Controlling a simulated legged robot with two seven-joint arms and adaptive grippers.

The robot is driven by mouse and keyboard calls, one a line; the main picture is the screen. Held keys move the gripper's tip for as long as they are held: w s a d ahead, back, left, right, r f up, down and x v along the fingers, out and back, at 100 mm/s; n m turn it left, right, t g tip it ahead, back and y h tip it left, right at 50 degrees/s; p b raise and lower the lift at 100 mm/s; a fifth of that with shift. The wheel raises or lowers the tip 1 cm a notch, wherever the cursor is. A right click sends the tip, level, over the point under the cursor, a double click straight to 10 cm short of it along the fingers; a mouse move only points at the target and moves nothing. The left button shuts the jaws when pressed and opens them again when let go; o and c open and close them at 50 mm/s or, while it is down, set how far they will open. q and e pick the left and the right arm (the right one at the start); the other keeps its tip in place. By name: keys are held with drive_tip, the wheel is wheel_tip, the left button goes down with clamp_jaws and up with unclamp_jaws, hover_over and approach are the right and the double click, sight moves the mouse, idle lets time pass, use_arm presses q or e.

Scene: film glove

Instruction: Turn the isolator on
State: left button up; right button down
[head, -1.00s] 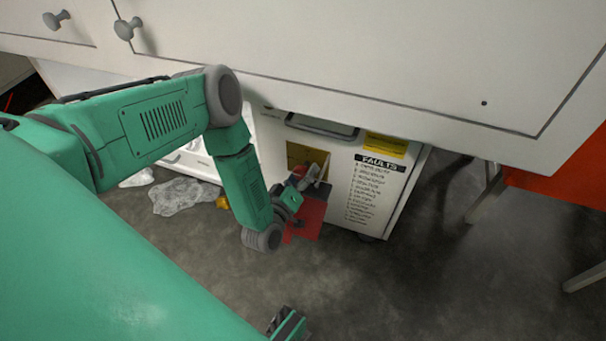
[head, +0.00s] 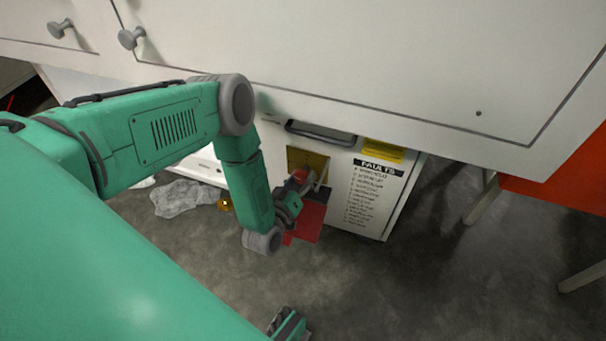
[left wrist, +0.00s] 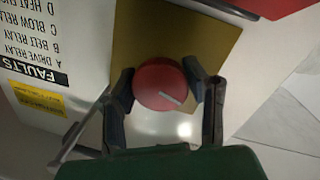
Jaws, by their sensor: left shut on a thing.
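The isolator knob is a round red knob with a pale line on its face (left wrist: 159,84), on a yellow-brown plate (left wrist: 205,30). The line slants down to the right in the left wrist view. In the head view the red knob (head: 299,176) and the plate (head: 312,159) are on the front of a white cabinet (head: 372,215). My left gripper (left wrist: 158,88) is shut on the knob, with one dark finger at each side. In the head view my left gripper (head: 303,188) partly covers the knob.
A red panel (head: 308,222) is below the knob. The cabinet has a dark handle (head: 320,133), a yellow label (head: 383,150) and a FAULTS list. A white counter front overhangs it. Crumpled clear plastic (head: 185,198) and a small yellow object (head: 225,205) lie on the floor.

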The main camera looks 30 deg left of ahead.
use_arm(q)
drive_tip(key=m+p, duration=0.1)
drive_tip(key=m, duration=0.2)
drive_tip(key=shift+a+r+m+p, duration=0.1)
drive_tip(key=shift+r+m+p, duration=0.05)
drive_tip(key=shift+m+p, duration=0.2)
drive_tip(key=m+p, duration=0.1)
drive_tip(key=m, duration=0.2)
drive_tip(key=shift+g+y, duration=0.3)
drive_tip(key=shift+y, duration=0.1)
drive_tip(key=m+p, duration=0.1)
drive_tip(key=m, duration=0.2)
drive_tip(key=shift+m+g+y, duration=0.3)
drive_tip(key=shift+m+y, duration=0.1)
drive_tip(key=shift+m, duration=1.55)
drive_tip(key=o, duration=1.2)
drive_tip(key=v, duration=1.2)
